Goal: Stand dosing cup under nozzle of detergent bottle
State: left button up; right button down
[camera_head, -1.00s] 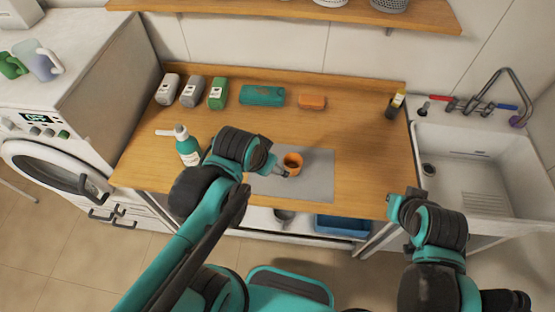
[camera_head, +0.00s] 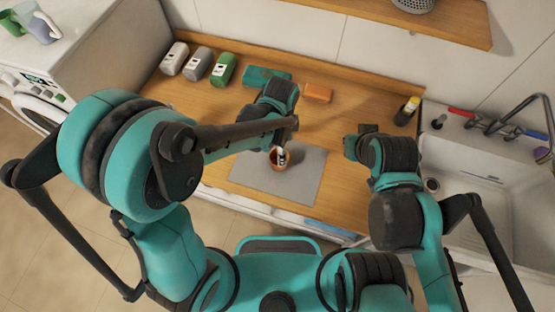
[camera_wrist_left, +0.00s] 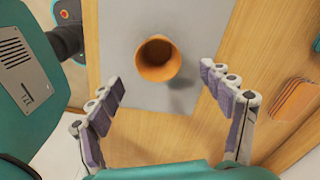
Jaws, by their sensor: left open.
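The orange dosing cup (camera_head: 277,166) stands upright on a grey mat (camera_head: 306,177) on the wooden counter. In the left wrist view the cup (camera_wrist_left: 157,60) shows its open mouth and looks empty. My left gripper (camera_head: 283,153) is over the cup in the head view. In the wrist view its two fingers (camera_wrist_left: 161,82) are spread wide, with the cup beyond the gap between the tips and nothing held. The detergent bottle is hidden now, behind my left arm. My right gripper (camera_head: 358,142) is right of the mat; its fingers are not clear.
A teal pack (camera_head: 266,77) and an orange block (camera_head: 317,92) lie along the back, the block also in the wrist view (camera_wrist_left: 294,100). A dark bottle (camera_head: 406,112) stands near the sink (camera_head: 470,165).

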pick_arm(q)
notch_tip(320, 180, down, 5)
jog(key=shift+s+a+f+b, duration=0.1)
jog(key=shift+s+a+b, duration=0.05)
jog(key=shift+b, duration=0.35)
jog(key=c, duration=1.1)
